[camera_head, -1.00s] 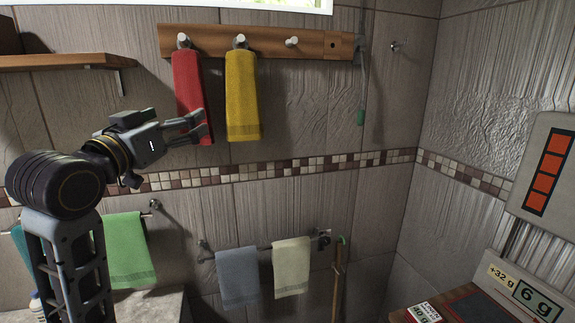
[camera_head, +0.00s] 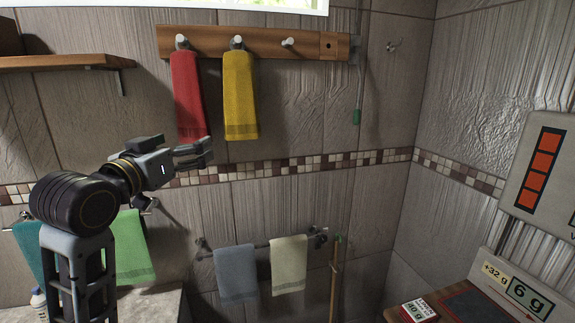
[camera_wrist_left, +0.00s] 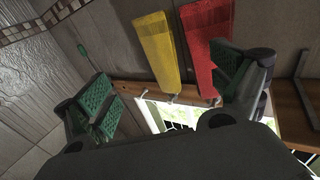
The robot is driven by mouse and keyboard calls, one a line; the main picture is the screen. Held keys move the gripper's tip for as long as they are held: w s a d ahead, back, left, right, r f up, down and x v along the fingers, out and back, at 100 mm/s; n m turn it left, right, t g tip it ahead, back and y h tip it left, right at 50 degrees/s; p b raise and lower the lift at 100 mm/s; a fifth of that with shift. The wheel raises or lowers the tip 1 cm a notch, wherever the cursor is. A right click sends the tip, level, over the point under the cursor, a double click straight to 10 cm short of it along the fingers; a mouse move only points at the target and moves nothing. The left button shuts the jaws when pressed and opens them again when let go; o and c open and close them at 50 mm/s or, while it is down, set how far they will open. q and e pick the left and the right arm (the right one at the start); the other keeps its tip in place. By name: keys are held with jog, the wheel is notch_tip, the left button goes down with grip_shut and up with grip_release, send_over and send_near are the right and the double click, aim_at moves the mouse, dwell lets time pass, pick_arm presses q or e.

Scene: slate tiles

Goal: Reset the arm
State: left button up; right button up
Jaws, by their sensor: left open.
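My left gripper (camera_head: 200,154) is open and empty in the head view, reaching in from the left. Its fingertips are near the lower end of the red towel (camera_head: 188,92), which hangs from a peg. Whether they touch it I cannot tell. The wrist view shows the two green-padded fingers (camera_wrist_left: 162,98) spread apart. The yellow towel (camera_wrist_left: 160,48) appears between them, and the red towel (camera_wrist_left: 207,50) shows close to the right finger. In the head view the yellow towel (camera_head: 239,94) hangs on the peg to the right of the red one. My right gripper is not in view.
A wooden peg rail (camera_head: 265,43) runs along the wall, with a free peg (camera_head: 288,42). A wooden shelf (camera_head: 65,62) juts out at left. Blue-grey (camera_head: 237,274), cream (camera_head: 289,265) and green (camera_head: 134,250) towels hang lower. A scale (camera_head: 518,290) stands at lower right.

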pick_arm(q)
jog(key=s+f+g+y, duration=0.25)
jog(key=f+g, duration=0.45)
jog(key=f, duration=2.4)
jog(key=s+f+g+y, duration=0.2)
jog(key=s+f+g, duration=0.5)
jog(key=s+f, duration=1.6)
notch_tip(320, 180, down, 33)
jog(key=g+b, duration=0.2)
jog(key=s+a+f, duration=0.2)
jog(key=s+f, duration=0.9)
jog(key=f, duration=0.1)
jog(key=s+a+f+g+b, duration=0.1)
jog(key=s+a+f, duration=0.1)
jog(key=s+f, duration=0.9)
jog(key=shift+s+a+f, duration=0.2)
jog(key=shift+s+f, duration=0.15)
jog(key=shift+s, duration=0.4)
